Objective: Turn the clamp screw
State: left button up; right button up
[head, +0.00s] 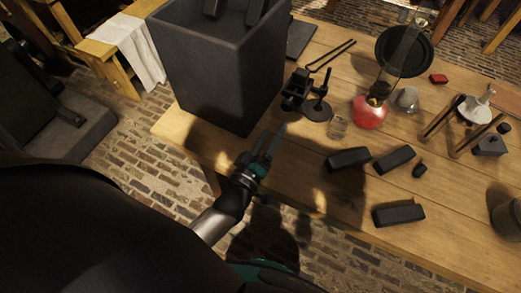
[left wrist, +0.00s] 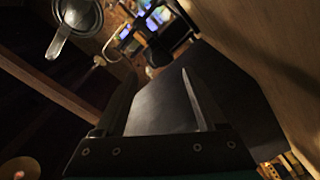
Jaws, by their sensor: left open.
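A small black clamp (head: 297,88) stands on the wooden table, just right of the big dark box, in the head view. Its screw is too small and dark to tell apart. A black stand with a round base (head: 317,110) is right beside it. My left gripper (head: 273,130) is open and empty near the table's front edge, in front of the box and short of the clamp. In the left wrist view its two fingers (left wrist: 160,78) are spread before a dark grey surface; I cannot make out the clamp there. My right gripper is not in view.
A big dark box (head: 215,75) stands at the table's left end. A small glass (head: 338,127), a red-filled lamp (head: 368,112) and several black blocks (head: 349,158) lie to the right.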

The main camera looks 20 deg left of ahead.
pick_arm(q)
jog(key=s, duration=0.6)
jog(key=shift+s+a, duration=0.15)
dwell(0.3)
